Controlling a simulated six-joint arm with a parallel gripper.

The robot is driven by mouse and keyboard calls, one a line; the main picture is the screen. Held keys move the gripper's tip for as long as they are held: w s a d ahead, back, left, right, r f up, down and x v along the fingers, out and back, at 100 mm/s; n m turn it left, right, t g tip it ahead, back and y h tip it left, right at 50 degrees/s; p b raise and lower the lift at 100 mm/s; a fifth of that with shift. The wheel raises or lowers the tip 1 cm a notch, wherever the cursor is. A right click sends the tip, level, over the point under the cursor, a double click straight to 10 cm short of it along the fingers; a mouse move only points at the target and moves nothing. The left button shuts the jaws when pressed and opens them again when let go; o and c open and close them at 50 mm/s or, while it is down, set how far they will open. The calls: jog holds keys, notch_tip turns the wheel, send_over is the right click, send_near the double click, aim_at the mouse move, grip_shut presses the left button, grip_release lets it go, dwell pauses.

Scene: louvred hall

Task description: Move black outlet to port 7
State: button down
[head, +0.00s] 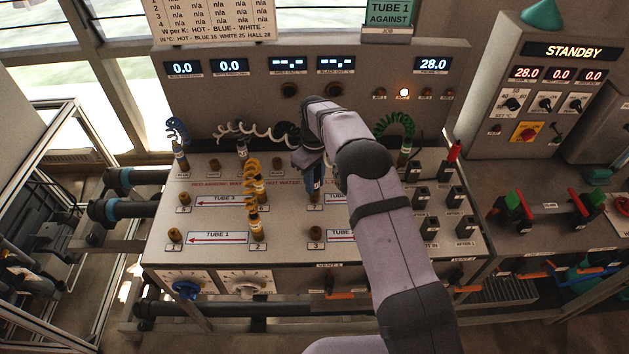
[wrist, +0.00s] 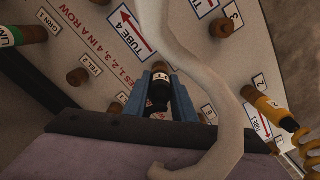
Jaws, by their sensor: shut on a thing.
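In the wrist view, my gripper (wrist: 160,95) is shut on the black outlet (wrist: 158,92), a black plug with a pale band. The outlet's tip is close to the panel; I cannot tell whether it sits in a port. In the head view the outlet is hidden by the fingers and arm.
A pale hose (wrist: 225,70) crosses the wrist view near the camera. Yellow-hosed plugs (head: 255,222), a blue-hosed plug (head: 181,158), a white-hosed plug (head: 242,148) and a green-hosed plug (head: 404,155) stand on the panel. Brown posts (head: 174,235) and black sockets (head: 422,196) rise around.

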jog(key=c, duration=1.4)
grip_release()
jog(key=shift+r, duration=0.15)
jog(key=shift+r+p, duration=1.6)
jog(key=shift+r, duration=0.85)
jog(key=shift+r+b, duration=1.6)
jog(key=shift+r, duration=2)
